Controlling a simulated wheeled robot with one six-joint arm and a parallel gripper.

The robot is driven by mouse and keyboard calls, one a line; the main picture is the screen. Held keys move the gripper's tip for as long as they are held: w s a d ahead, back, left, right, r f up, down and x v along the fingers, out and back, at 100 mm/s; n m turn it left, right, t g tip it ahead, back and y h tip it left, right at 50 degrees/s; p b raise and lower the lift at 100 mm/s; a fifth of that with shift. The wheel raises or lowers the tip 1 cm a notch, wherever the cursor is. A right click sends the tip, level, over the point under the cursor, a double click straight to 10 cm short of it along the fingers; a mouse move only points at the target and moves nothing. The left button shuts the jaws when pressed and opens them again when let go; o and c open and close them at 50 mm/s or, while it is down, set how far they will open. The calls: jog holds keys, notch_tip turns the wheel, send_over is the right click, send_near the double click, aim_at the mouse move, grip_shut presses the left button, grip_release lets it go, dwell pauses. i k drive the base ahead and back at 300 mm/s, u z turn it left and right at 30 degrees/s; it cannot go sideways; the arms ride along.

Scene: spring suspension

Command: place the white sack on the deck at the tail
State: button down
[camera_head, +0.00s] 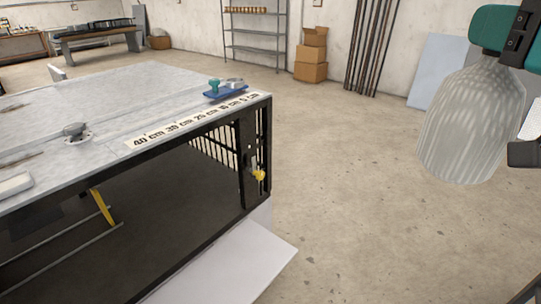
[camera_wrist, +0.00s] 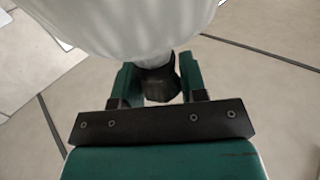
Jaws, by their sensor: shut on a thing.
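The white sack (camera_head: 468,125) hangs at the right of the head view, a pale, faintly streaked, rounded bag. It is up in the air, apart from the deck. My gripper (camera_head: 505,45), teal and black, is partly cut off by the right edge and holds the sack from above. In the wrist view my gripper (camera_wrist: 158,82) is shut on the dark gathered neck of the white sack (camera_wrist: 125,22), whose body fills the top. The deck (camera_head: 110,110) is a grey flat top at the left, with a centimetre scale (camera_head: 190,122) along its right-hand edge.
On the deck are a blue tray with a teal knob (camera_head: 226,88), a metal knob (camera_head: 75,132) and a pale block (camera_head: 14,184). A white sloping panel (camera_head: 230,268) is below. Bare floor (camera_head: 340,180) separates deck and sack. Boxes (camera_head: 311,58) and shelves stand behind.

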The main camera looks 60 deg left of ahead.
aim_at(131, 269)
jog(key=u, duration=0.05)
jog(key=k, duration=1.3)
jog(key=u, duration=1.75)
